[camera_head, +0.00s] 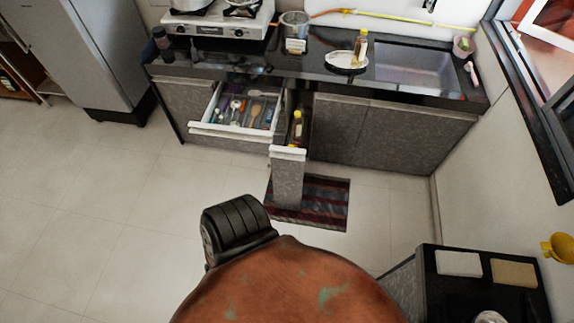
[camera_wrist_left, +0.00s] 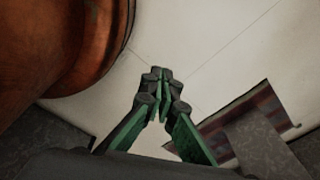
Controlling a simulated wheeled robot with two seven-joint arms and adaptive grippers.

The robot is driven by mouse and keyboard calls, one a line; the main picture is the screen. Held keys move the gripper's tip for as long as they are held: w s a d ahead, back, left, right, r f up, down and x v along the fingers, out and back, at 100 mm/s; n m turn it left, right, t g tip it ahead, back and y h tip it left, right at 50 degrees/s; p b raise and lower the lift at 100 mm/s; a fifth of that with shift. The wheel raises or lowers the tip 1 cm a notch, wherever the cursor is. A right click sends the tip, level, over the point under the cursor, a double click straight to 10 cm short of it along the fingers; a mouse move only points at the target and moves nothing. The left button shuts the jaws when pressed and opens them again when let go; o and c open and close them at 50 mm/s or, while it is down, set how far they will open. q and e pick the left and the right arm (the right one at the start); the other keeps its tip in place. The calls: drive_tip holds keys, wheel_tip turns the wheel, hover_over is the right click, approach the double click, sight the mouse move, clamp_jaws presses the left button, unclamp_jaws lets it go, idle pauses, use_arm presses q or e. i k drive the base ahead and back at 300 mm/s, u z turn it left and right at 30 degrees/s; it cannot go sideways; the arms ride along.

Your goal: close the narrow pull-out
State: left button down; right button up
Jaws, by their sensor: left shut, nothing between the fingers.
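The narrow pull-out (camera_head: 289,180) stands out from the lower cabinet in the head view, open, with a grey speckled front and a white top edge. A bottle (camera_head: 297,128) stands inside it. In the left wrist view a grey speckled panel (camera_wrist_left: 258,147) over the striped mat looks like part of this pull-out. My left gripper (camera_wrist_left: 161,76) is shut and empty, with floor behind its fingertips. Its fingers appear apart from the panel, which is to their lower right. My left gripper does not show in the head view, and my right gripper is in neither view.
A wide drawer (camera_head: 238,131) with utensils is open left of the pull-out. A striped mat (camera_head: 328,203) lies under and right of it. A dark-topped cabinet (camera_head: 480,298) stands at lower right. The tiled floor (camera_head: 110,200) at left is clear.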

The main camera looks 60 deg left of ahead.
sight(288, 164)
drive_tip(key=k, duration=0.5)
drive_tip(key=u, duration=1.3)
drive_tip(key=i, duration=0.5)
drive_tip(key=z, duration=0.05)
